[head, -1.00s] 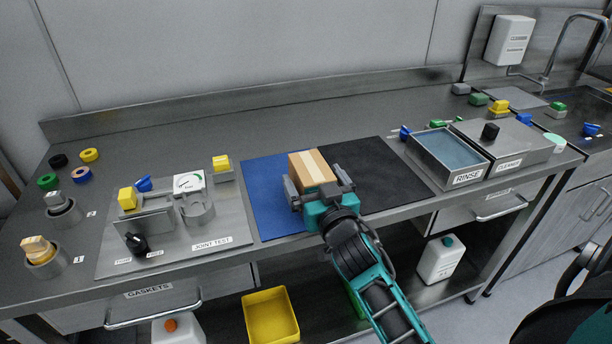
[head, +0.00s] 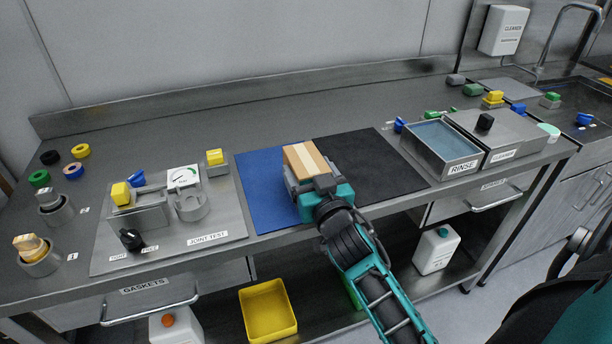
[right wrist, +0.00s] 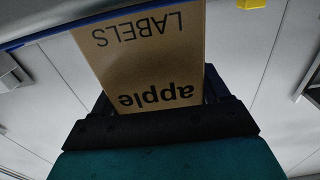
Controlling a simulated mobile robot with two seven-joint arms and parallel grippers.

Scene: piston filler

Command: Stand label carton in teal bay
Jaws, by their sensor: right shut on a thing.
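The label carton (head: 305,159) is a brown box with a pale tape strip, over the boundary of the blue and black mats. My right gripper (head: 313,184) is shut on its near side. In the right wrist view the carton (right wrist: 150,55) rises from the jaws of my right gripper (right wrist: 158,115), with "LABELS" and "apple" printed upside down on it. Whether the carton touches the mat is not clear. My left gripper is not in view. I cannot make out a teal bay.
The blue mat (head: 258,196) and black mat (head: 392,172) are otherwise clear. The joint test plate (head: 105,258) with its fittings lies left; the rinse tray (head: 476,166) stands right. A yellow bin (head: 268,312) sits below. The back of the counter is free.

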